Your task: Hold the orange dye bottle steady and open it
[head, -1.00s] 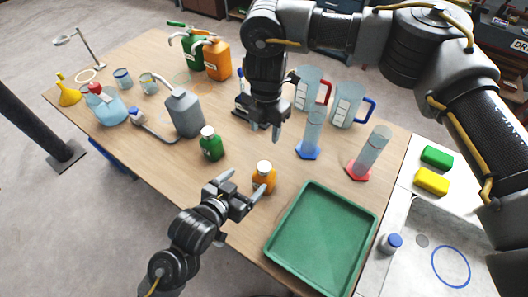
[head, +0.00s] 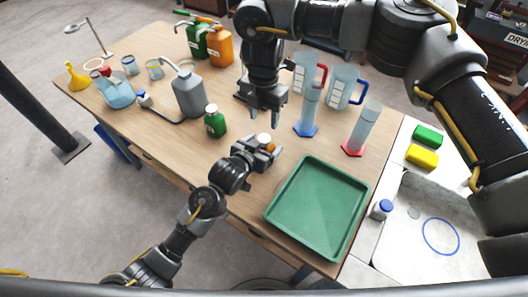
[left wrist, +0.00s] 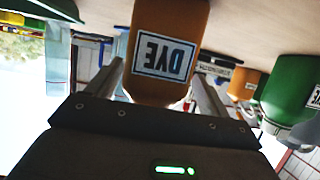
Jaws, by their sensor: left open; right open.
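The orange dye bottle (head: 270,147) stands on the table with its pale cap (head: 264,137) on, in the head view. My left gripper (head: 268,150) hides most of it there. In the left wrist view the bottle (left wrist: 168,85) appears upside down with its DYE label, between the two open fingers of my left gripper (left wrist: 157,75). I cannot tell whether the fingers touch it. My right gripper (head: 268,108) points down above the table behind the bottle, open and empty, apart from the cap.
A green bottle (head: 215,122) stands left of the orange one, with a grey jug (head: 188,95) behind it. A green tray (head: 318,210) lies close on the right. Measuring cylinders with a blue foot (head: 306,130) and a red foot (head: 353,147) stand beyond it.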

